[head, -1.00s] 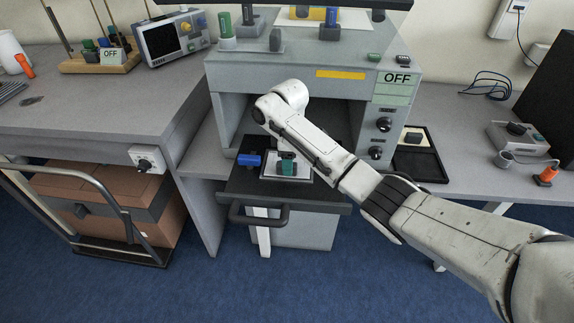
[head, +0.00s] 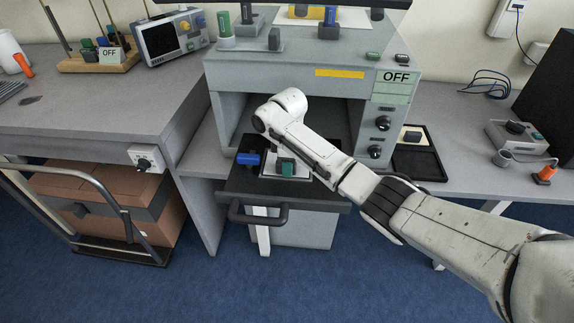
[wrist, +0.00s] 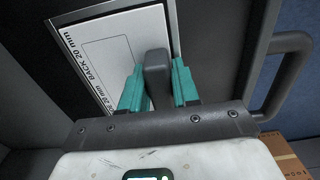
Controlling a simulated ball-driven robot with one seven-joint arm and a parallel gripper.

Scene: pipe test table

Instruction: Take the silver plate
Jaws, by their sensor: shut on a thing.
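The silver plate (wrist: 171,20) is a thin sheet with a bright metal edge and a white face marked "BACK 20 mm". It shows in the wrist view with a dark upright grip block (wrist: 157,68) on it. In the head view the plate (head: 300,175) lies on the black open shelf of the grey oven-like box, partly hidden by my arm. My gripper (wrist: 158,88) has teal fingers on both sides of the grip block and is shut on it. My gripper also shows in the head view (head: 287,167). I cannot tell whether the plate is lifted.
A blue-handled item (head: 248,158) is close left of my gripper. The black shelf (head: 240,183) has a bar handle (head: 258,217) in front. The grey box (head: 228,85) rises behind, with its opening above the shelf. A black tray (head: 420,163) is at right.

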